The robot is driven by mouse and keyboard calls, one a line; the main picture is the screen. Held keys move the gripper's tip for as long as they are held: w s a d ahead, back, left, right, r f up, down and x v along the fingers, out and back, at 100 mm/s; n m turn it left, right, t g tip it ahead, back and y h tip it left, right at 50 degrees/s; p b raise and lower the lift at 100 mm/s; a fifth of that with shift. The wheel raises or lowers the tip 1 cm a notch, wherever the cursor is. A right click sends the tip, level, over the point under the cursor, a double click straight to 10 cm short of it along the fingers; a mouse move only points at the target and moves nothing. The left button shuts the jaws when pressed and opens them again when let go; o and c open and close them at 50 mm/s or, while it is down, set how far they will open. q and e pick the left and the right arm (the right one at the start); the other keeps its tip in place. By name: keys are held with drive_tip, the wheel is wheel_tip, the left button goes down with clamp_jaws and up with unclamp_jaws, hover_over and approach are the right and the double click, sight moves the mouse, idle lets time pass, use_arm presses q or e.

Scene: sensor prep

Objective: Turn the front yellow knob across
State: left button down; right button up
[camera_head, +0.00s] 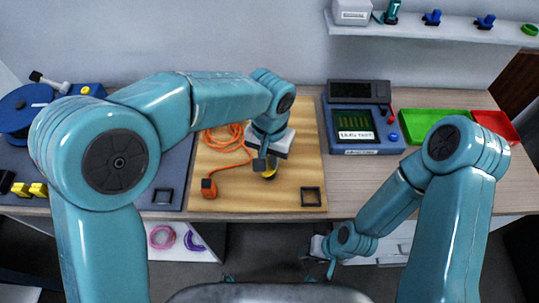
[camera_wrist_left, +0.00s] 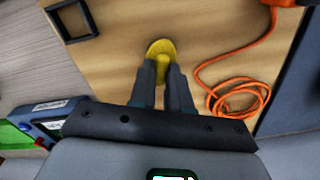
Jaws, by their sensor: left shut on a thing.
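The yellow knob (camera_head: 269,175) stands on the wooden board (camera_head: 225,195) and is mostly hidden behind my left gripper in the head view. In the left wrist view the knob (camera_wrist_left: 159,47) shows a round yellow plate with a raised grip between the fingertips. My left gripper (camera_head: 266,163) reaches down from above and is shut on the knob's grip; its fingers also show in the left wrist view (camera_wrist_left: 160,80). My right gripper (camera_head: 325,252) hangs low in front of the table edge, away from the knob; its jaws are too small to read.
An orange cable (camera_head: 235,165) lies coiled on the board left of my left gripper. A black square frame (camera_head: 311,197) sits at the board's front right. A blue tester (camera_head: 362,128), a green tray (camera_head: 436,124) and a red tray (camera_head: 497,127) stand right.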

use_arm(q)
drive_tip(key=m+p, duration=0.1)
drive_tip(key=m, duration=0.5)
drive_tip(key=shift+r, duration=0.15)
drive_tip(key=m, duration=0.4)
drive_tip(key=shift+p, duration=0.35)
drive_tip(key=shift+w+m+p, duration=0.1)
drive_tip(key=shift+m+p, duration=0.2)
drive_tip(key=shift+m, duration=1.6)
drive_tip(key=c, duration=1.1)
unclamp_jaws()
wheel_tip(320, 180, up, 16)
drive_tip(key=shift+r, duration=0.15)
